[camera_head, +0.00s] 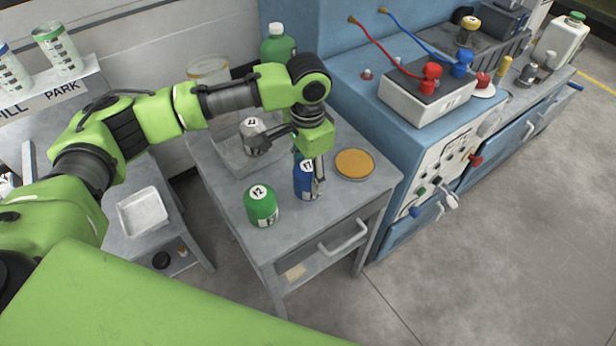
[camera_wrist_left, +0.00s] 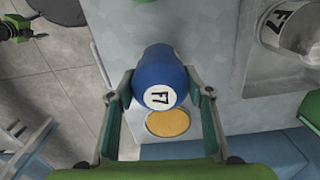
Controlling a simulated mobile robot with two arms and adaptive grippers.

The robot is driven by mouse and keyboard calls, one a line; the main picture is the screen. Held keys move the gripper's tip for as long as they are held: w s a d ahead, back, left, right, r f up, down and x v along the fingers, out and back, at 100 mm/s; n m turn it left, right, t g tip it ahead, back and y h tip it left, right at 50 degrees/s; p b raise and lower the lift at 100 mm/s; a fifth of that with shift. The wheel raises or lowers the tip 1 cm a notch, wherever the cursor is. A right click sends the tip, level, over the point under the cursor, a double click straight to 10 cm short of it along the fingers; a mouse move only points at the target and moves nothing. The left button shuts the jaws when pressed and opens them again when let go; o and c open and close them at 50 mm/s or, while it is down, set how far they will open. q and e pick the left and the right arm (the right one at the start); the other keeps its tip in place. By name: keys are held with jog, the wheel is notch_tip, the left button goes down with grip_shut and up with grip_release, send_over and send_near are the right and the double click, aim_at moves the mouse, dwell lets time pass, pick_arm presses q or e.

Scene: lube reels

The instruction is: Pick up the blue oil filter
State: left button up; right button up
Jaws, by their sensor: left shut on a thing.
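The blue oil filter (camera_head: 301,184), with a white label on its top, is upright over the top of the grey cart (camera_head: 330,205). My left gripper (camera_head: 310,180) reaches down over it and is shut on it. In the left wrist view the blue filter (camera_wrist_left: 158,70) sits between the two fingers of the left gripper (camera_wrist_left: 160,85), one on each side. I cannot tell whether its base touches the cart.
A green filter (camera_head: 261,207) stands left of the blue one, and an amber disc (camera_head: 355,163) lies to its right. A silver filter (camera_head: 251,128) stands behind in a shallow tray. A blue workbench (camera_head: 375,125) flanks the cart's right side.

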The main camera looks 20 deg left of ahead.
aim_at(309, 166)
pick_arm(q)
jog(key=shift+r, duration=0.5)
notch_tip(309, 166, up, 2)
jog(key=shift+d+r+b, duration=0.1)
jog(key=shift+r+b, duration=0.15)
jog(key=shift+b, duration=0.1)
jog(key=s+d+r, duration=0.3)
jog(key=s+r, duration=0.6)
jog(key=s, duration=0.4)
jog(key=shift+s+r, duration=0.25)
jog(key=shift+s, duration=0.05)
